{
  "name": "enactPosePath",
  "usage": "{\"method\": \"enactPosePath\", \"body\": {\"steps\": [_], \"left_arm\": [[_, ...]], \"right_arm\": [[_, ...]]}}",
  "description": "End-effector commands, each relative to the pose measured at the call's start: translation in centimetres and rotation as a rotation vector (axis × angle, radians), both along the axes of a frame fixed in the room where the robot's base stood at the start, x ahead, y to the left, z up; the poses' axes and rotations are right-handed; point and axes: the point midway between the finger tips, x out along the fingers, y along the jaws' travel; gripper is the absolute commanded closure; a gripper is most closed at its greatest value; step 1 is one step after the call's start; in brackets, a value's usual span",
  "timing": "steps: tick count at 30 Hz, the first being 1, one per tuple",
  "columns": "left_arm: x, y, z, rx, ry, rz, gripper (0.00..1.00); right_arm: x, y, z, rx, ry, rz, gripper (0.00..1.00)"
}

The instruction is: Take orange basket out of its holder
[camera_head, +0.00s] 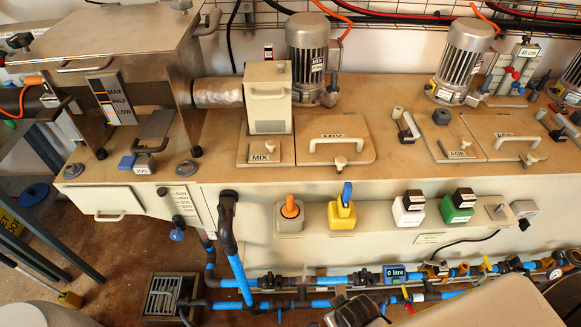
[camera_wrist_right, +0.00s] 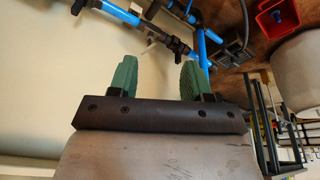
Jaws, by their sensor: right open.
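No basket that I can clearly tell as the orange one shows in the head view. In the right wrist view, a small red open-topped container (camera_wrist_right: 276,17) with a dark inside is at the top right; I cannot tell whether it is the basket, and no holder is clear around it. My right gripper (camera_wrist_right: 158,80) is open, its two green fingers apart with nothing between them. It faces a pale panel and blue pipes, apart from the red container. My left gripper is not in view.
A long beige machine bench (camera_head: 400,170) carries motors (camera_head: 308,55) and hatches. Its front has an orange-knobbed grey block (camera_head: 289,225), a yellow block (camera_head: 342,214) and a green block (camera_head: 457,208). Blue pipes (camera_head: 335,281) run low along it. A floor drain (camera_head: 163,296) is at lower left.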

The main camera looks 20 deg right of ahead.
Motion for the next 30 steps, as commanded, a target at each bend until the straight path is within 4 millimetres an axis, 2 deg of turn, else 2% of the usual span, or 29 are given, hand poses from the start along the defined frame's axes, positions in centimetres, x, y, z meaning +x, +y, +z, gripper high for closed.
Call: {"method": "enactPosePath", "body": {"steps": [1,3,7,11,15,17,18,19,21,24,26,27,29,30], "left_arm": [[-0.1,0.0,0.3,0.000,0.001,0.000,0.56],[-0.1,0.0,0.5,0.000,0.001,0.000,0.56],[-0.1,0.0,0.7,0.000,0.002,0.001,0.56],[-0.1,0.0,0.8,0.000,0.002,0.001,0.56],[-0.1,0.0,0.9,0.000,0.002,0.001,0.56],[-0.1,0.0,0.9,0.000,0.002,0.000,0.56],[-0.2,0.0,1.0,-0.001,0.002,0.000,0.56],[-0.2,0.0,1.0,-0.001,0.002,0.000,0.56],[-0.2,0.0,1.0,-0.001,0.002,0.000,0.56],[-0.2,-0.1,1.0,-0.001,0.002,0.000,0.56],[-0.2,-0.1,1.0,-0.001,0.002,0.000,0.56],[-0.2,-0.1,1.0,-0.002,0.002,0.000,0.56],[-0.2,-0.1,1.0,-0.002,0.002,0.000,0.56],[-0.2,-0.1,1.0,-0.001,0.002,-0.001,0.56]], "right_arm": [[1.9,0.2,3.8,-0.009,-0.065,0.010,0.51],[4.5,0.3,8.5,-0.034,-0.169,0.028,0.51],[9.9,1.0,16.9,-0.097,-0.442,0.076,0.51],[15.2,2.6,25.3,-0.168,-0.792,0.164,0.51],[19.4,6.4,34.4,-0.248,-1.217,0.338,0.51],[20.3,8.8,38.2,-0.283,-1.411,0.454,0.51],[20.6,10.8,40.6,-0.309,-1.543,0.553,0.51],[20.5,12.3,42.0,-0.325,-1.636,0.636,0.51],[19.9,15.8,44.4,-0.365,-1.827,0.851,0.51],[18.2,20.4,45.4,-0.417,-2.023,1.219,0.51],[17.2,22.6,44.6,-0.446,-2.089,1.473,0.51],[16.6,23.7,43.5,-0.464,-2.106,1.656,0.51],[16.0,24.6,41.4,-0.492,-2.082,1.945,0.51],[15.9,24.7,39.7,-0.506,-2.032,2.143,0.51]]}}
